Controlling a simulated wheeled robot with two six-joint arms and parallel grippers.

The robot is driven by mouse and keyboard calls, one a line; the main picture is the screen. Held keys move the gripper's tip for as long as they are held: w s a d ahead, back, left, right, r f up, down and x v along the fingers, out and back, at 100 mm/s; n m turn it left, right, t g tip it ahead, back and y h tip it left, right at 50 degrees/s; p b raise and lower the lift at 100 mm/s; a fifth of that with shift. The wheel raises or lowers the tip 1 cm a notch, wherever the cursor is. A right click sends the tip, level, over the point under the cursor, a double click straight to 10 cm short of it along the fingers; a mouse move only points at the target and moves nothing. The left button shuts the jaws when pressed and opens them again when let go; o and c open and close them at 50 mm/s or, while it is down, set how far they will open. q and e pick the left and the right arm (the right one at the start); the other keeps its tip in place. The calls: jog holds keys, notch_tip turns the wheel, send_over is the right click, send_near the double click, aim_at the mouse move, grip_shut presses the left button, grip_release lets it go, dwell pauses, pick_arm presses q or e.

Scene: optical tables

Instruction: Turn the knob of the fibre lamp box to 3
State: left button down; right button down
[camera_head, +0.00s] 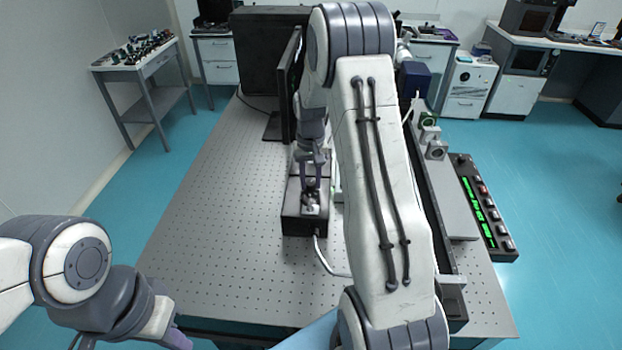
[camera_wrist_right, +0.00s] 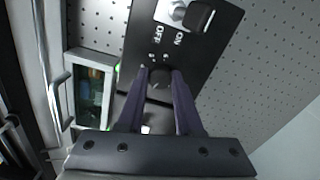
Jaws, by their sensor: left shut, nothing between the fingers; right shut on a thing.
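The fibre lamp box (camera_head: 292,226) is a black box on the perforated optical table, left of my right forearm. My right gripper (camera_head: 311,186) points down onto the box. In the right wrist view its fingers (camera_wrist_right: 160,76) are shut on the dark round knob (camera_wrist_right: 159,88). The knob's scale and setting cannot be read. My left gripper (camera_head: 176,338) is shut and empty at the lower left, away from the box.
A dark upright panel (camera_head: 290,85) and a large black box (camera_head: 262,50) stand behind the lamp box. A control strip with green displays (camera_head: 484,208) lies at the table's right edge. A white cable (camera_head: 322,258) leaves the lamp box.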

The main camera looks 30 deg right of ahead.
aim_at(310, 183)
jog(key=shift+s+m, duration=0.1)
jog(key=shift+m, duration=2.2)
jog(key=c, duration=0.6)
grip_release()
jog(key=shift+r, duration=0.15)
notch_tip(310, 183, up, 10)
jog(key=shift+r+b, duration=0.1)
jog(key=shift+b, duration=0.7)
